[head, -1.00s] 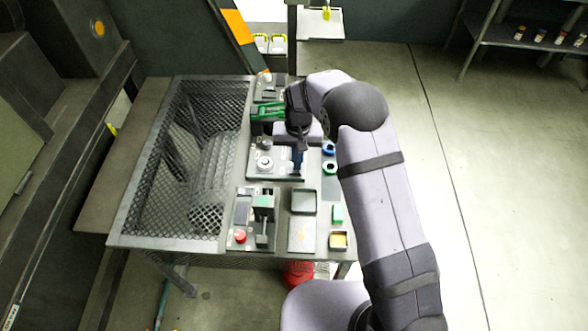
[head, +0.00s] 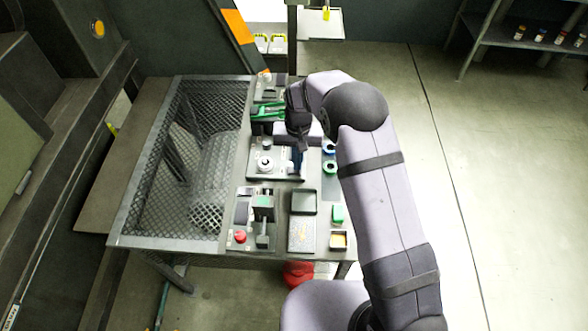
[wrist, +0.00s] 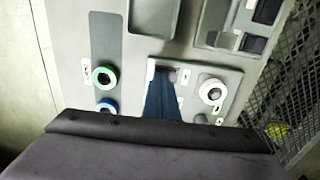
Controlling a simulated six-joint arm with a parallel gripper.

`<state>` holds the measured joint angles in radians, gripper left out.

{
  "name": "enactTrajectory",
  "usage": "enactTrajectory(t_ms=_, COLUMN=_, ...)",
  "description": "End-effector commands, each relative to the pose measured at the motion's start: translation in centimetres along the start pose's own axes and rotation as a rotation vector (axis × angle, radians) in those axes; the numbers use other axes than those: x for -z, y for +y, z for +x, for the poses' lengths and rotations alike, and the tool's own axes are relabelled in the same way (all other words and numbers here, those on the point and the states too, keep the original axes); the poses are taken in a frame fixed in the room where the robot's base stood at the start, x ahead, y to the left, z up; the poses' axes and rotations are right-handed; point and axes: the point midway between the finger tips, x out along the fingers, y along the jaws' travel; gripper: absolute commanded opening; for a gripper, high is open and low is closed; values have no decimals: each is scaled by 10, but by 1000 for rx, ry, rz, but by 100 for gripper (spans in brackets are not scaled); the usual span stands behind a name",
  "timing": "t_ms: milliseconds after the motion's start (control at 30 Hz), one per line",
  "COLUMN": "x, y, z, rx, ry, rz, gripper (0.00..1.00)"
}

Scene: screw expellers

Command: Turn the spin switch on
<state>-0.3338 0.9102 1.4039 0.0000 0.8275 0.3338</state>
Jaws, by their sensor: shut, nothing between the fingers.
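My gripper (head: 298,172) is shut and empty, pointing down over the middle control panel (head: 283,174). In the wrist view, its dark blue fingers (wrist: 164,86) reach into or just over a white-framed switch (wrist: 151,69), covering much of it. I cannot tell if they touch it, or which way the switch is set. A white round knob (wrist: 212,92) sits beside it; it also shows in the head view (head: 264,163). The labels are too small to read, so I cannot tell which control is the spin switch.
A green ring (wrist: 104,76) and a blue ring (wrist: 107,105) sit on a dark strip beside the panel. A red button (head: 240,237) and a grey-green lever block (head: 263,207) stand nearer the front. A mesh cover (head: 165,190) fills the table's left side.

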Motion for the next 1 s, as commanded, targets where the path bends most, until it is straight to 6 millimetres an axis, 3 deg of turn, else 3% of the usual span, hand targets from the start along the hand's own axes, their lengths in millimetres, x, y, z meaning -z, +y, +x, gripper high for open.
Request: enactTrajectory(t_ms=1000, x=0, y=0, z=11, rx=0, ry=0, rz=0, gripper=0)
